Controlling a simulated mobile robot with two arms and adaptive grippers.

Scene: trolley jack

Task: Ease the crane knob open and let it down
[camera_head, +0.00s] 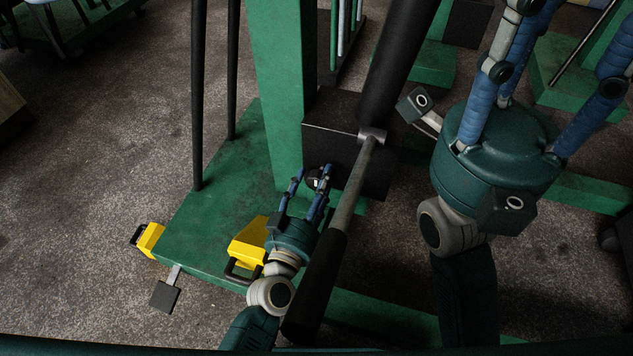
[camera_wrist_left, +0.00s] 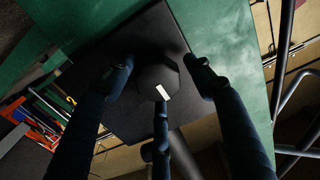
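The crane knob (camera_wrist_left: 158,80) is a small dark, faceted knob with a white mark, on a black block (camera_head: 345,130) at the foot of a green post (camera_head: 280,90). My left gripper (camera_head: 310,178) is at the block's left side, its fingers pointing at the knob. In the left wrist view the knob sits between the three spread fingers (camera_wrist_left: 159,72). Gaps show beside the two upper fingers; contact with the lower finger is unclear. In the head view the fingers partly hide the knob. My right gripper (camera_head: 560,65) is raised at right, fingers spread and empty, tips cut off.
A grey lever with a black grip (camera_head: 318,280) slants close beside my left gripper. A thick black cylinder (camera_head: 400,50) rises above the block. Two yellow blocks with black handles (camera_head: 249,245) (camera_head: 150,240) and a black pedal (camera_head: 165,296) are at the green base (camera_head: 205,225).

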